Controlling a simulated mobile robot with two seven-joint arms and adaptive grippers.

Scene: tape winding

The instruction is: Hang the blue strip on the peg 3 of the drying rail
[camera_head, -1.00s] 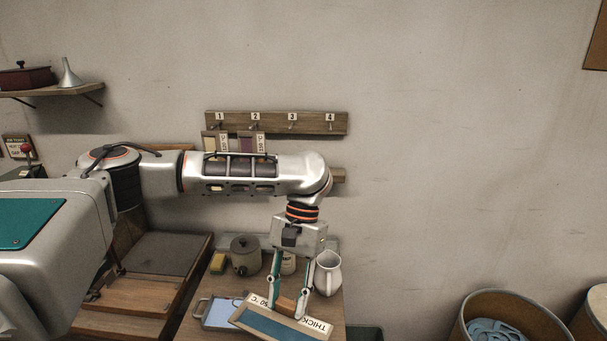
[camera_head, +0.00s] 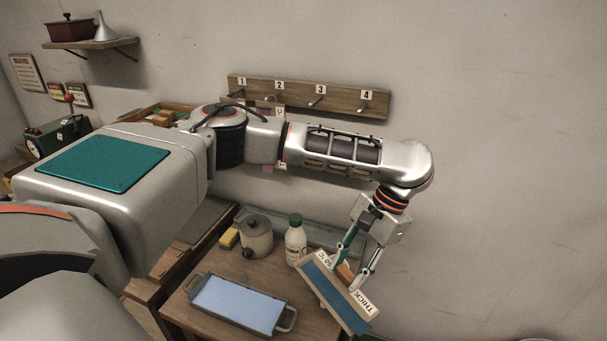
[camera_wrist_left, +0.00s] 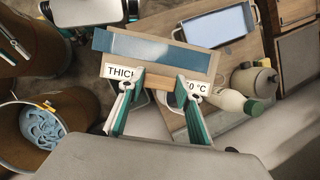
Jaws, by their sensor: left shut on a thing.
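The blue strip (camera_head: 335,298) is on a wooden-edged card labelled "THICK" and "50 °C"; it also shows in the left wrist view (camera_wrist_left: 155,48). My left gripper (camera_head: 352,274) is shut on the card's small wooden grip, holding it tilted above the front right of the bench. Its fingers (camera_wrist_left: 160,88) show in the left wrist view. The drying rail (camera_head: 300,92) is on the wall, above and behind my left arm. Its peg 3 (camera_head: 316,103) looks bare. The strip is well below and in front of it.
On the bench are a blue tray (camera_head: 240,304), a lidded pot (camera_head: 256,237), a white bottle (camera_head: 295,243) and a yellow sponge (camera_head: 229,239). My left forearm hides the wall below the rail. The wall right of the rail is clear.

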